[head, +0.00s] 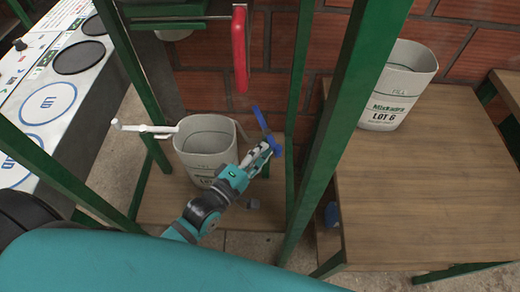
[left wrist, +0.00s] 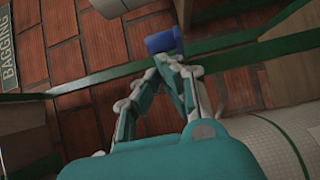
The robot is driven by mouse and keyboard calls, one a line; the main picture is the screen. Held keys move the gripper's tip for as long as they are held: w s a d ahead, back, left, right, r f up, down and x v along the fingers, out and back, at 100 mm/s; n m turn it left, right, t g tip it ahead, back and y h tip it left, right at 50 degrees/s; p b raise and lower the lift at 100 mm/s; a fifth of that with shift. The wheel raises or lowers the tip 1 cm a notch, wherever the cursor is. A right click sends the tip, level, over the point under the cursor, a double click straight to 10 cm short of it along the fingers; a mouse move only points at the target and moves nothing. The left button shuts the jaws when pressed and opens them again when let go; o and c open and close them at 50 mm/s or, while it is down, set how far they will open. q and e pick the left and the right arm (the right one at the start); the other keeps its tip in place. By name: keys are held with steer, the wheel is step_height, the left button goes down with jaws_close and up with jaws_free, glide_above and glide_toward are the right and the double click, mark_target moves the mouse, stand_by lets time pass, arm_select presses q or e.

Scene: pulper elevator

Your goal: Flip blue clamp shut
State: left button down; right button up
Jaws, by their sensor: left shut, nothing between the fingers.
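The blue clamp (head: 262,121) shows in the head view as a thin blue bar angled up and left from a blue piece just right of my fingertips. My left gripper (head: 268,149) is shut, with nothing held, and its tips are at the lower blue piece. In the left wrist view, a blue block (left wrist: 165,41) sits just beyond the tips of my left gripper (left wrist: 167,61). I cannot tell whether they touch. The tips partly hide the clamp's lower end. My right gripper is not in view.
A pale bin (head: 196,139) stands left of the gripper, with a white bar (head: 143,128) beside its rim. Green posts (head: 345,110) frame the space. A red part (head: 240,48) hangs above. A "LOT 6" bin (head: 397,85) stands on a wooden table (head: 430,180).

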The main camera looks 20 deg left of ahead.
mark_target(281, 151)
arm_select(q)
steer(key=shift+d+n+y, duration=0.2)
steer(key=shift+n+y, duration=0.1)
steer(key=shift+y, duration=0.1)
steer(key=shift+d+p, duration=0.1)
steer(key=shift+p, duration=0.3)
steer(key=shift+n+t+y, duration=0.3)
steer(key=shift+n+y, duration=0.2)
steer(key=shift+y, duration=0.1)
steer(key=shift+w+d+p, duration=0.35)
steer(key=shift+d+p, duration=0.2)
steer(key=shift+d, duration=0.15)
steer(key=shift+w+d+p, duration=0.4)
steer(key=shift+d+p, duration=0.1)
steer(key=shift+d, duration=0.25)
steer(key=shift+w+d+p, duration=0.35)
steer(key=shift+d+p, duration=0.2)
steer(key=shift+d, duration=0.15)
